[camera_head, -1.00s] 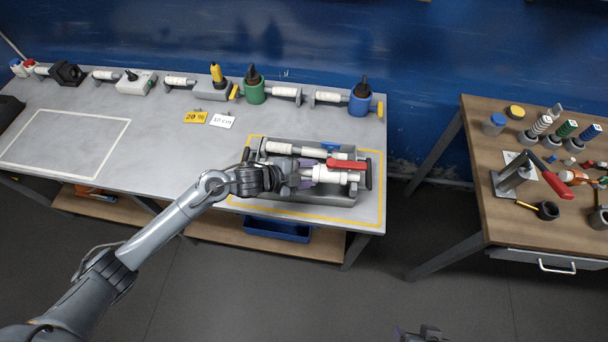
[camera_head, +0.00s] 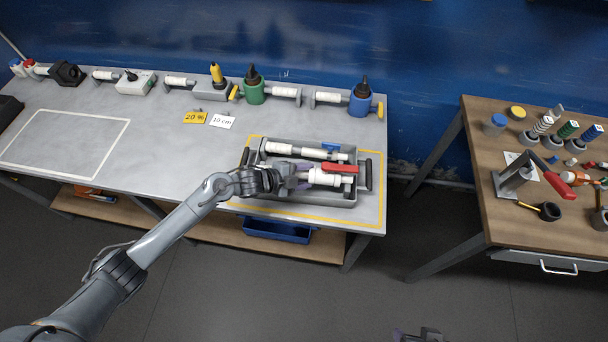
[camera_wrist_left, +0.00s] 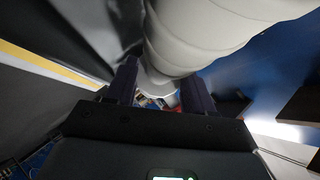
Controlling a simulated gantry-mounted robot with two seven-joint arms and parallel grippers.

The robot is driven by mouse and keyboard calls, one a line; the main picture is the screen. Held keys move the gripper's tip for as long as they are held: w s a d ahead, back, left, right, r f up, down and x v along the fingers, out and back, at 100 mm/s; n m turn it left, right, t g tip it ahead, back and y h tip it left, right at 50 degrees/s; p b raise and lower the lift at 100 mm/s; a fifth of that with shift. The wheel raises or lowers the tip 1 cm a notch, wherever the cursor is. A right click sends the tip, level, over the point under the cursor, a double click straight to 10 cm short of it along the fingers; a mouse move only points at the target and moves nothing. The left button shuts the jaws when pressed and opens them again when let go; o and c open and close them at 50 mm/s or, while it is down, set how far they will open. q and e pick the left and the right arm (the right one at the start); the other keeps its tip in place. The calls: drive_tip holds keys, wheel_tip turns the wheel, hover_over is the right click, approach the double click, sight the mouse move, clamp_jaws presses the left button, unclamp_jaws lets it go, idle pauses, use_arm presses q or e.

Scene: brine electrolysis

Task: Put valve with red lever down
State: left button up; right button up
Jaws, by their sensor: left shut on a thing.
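The valve with red lever (camera_head: 325,178) has a white body and lies level at the front part of the grey tray (camera_head: 352,198). My left gripper (camera_head: 300,178) is shut on the left part of its body, coming in from the left. Whether the valve touches the tray floor, I cannot tell. In the left wrist view, a large pale ribbed body (camera_wrist_left: 185,40) fills the space between and beyond my left gripper's fingers (camera_wrist_left: 160,88). A small dark part of my right gripper (camera_head: 425,335) shows at the bottom edge; its fingers are unclear.
A valve with a blue lever (camera_head: 300,151) lies in the tray's back part. Green (camera_head: 254,92) and blue (camera_head: 360,100) devices stand along the table's back edge. A wooden bench (camera_head: 490,215) with tools stands at the right.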

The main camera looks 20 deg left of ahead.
use_arm(q)
drive_tip(key=shift+f+b, duration=0.4)
drive_tip(key=shift+f, duration=0.1)
drive_tip(key=o, duration=1.3)
